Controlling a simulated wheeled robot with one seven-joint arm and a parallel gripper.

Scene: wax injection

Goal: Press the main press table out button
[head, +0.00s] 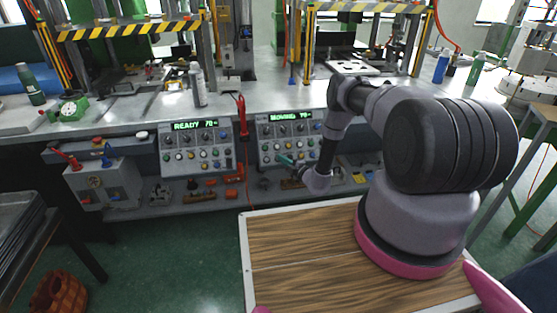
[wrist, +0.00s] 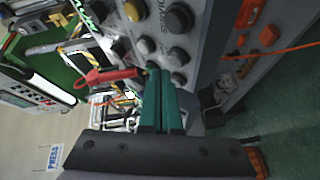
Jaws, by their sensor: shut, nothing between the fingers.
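The right control panel (head: 290,137) has a green display reading about "MOVING 70" above rows of knobs and buttons. The left control panel (head: 197,146) shows "READY 70". My gripper (head: 284,159) has teal fingers and is at the lower face of the right panel. In the wrist view the fingers (wrist: 157,76) are shut and empty, with their tips at the panel face among round dark buttons (wrist: 178,57) and a yellow one (wrist: 134,11). I cannot tell which button is table out, or whether the tips touch one; the labels are too small or hidden.
A red-handled tool (head: 241,117) hangs between the panels. A spray can (head: 198,85) stands on the bench above.

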